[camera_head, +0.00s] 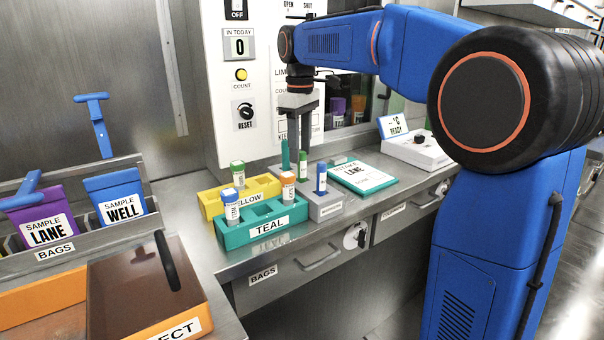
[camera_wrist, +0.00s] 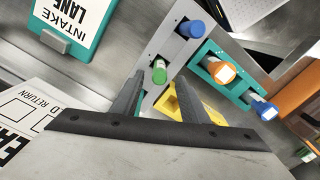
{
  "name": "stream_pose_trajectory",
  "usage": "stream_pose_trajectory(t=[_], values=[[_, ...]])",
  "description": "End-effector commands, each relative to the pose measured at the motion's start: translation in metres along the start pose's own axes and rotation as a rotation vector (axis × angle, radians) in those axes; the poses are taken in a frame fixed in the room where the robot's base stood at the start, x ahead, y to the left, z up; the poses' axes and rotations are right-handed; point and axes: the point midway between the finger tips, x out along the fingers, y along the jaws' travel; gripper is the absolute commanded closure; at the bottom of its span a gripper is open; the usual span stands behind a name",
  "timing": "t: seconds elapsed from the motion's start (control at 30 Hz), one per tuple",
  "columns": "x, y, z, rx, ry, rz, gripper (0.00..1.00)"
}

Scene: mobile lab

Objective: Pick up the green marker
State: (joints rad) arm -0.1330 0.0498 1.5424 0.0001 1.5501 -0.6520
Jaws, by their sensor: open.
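The green marker (camera_head: 302,165) stands upright in a grey marker block (camera_head: 325,210). In the wrist view the green marker (camera_wrist: 159,72) shows end-on, between my fingertips in the picture. A blue marker (camera_head: 321,178) stands beside it, nearer the front, and a teal marker (camera_head: 285,155) stands behind it. My gripper (camera_head: 299,144) points down above the block, its fingers apart with nothing held. In the wrist view my gripper (camera_wrist: 159,78) has one finger on each side of the green marker. The teal marker is mostly hidden there by the left finger.
A yellow rack (camera_head: 212,205) and a teal rack (camera_head: 297,214) stand left of the block, holding upright capped vials. An intake lane board (camera_head: 362,176) lies to the right, before a white instrument (camera_head: 416,152). A white panel (camera_head: 240,90) rises behind.

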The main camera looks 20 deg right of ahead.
Motion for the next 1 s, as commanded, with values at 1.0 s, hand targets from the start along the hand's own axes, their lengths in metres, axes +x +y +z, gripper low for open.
stream_pose_trajectory(t=[1.0], values=[[0.059, 0.002, 0.005, 0.0, 0.0, 0.0, 0.91]])
